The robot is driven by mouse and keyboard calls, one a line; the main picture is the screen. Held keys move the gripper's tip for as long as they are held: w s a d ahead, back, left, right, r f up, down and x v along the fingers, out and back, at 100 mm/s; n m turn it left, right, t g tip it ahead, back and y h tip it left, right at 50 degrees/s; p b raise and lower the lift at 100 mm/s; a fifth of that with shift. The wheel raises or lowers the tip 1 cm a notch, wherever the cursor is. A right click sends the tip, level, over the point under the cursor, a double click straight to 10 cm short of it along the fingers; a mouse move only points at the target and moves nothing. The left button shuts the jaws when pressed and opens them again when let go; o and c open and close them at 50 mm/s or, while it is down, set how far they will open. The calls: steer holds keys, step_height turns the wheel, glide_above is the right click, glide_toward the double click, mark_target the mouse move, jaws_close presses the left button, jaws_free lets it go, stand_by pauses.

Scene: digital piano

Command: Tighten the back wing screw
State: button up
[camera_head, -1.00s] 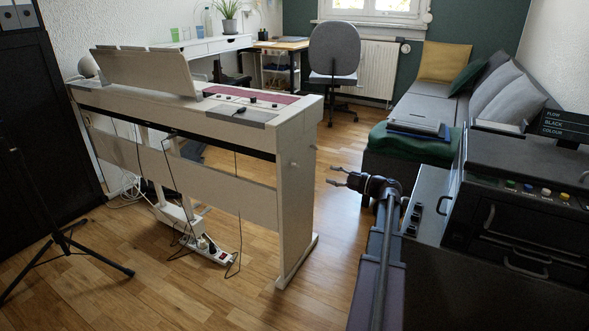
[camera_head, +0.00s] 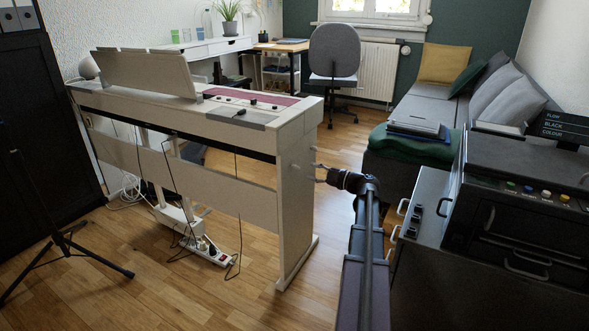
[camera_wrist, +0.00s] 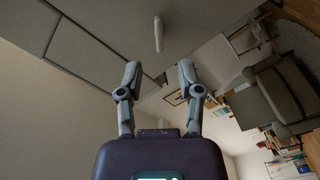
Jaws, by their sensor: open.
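The white digital piano (camera_head: 296,200) stands left of my gripper, its end panel facing right. A small pale wing screw (camera_head: 313,149) sticks out near that panel's back edge; another small pale screw sits nearer the front of the same panel. My gripper (camera_head: 319,173) is open and empty, close beside the end panel. In the wrist view the two fingers of my gripper (camera_wrist: 160,73) are spread apart, and a pale, upright wing screw (camera_wrist: 157,33) shows beyond the fingertips, roughly midway between them. I cannot tell for certain which screw it is. No contact shows.
A black appliance (camera_head: 525,200) with handles and knobs stands right of my arm. A grey sofa (camera_head: 405,155) and a desk chair (camera_head: 334,55) are behind. A power strip (camera_head: 218,256) with cables lies under the piano. Wooden floor (camera_head: 255,310) is clear in front.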

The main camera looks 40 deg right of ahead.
mark_target(297, 167)
steer(key=shift+x, duration=3.45)
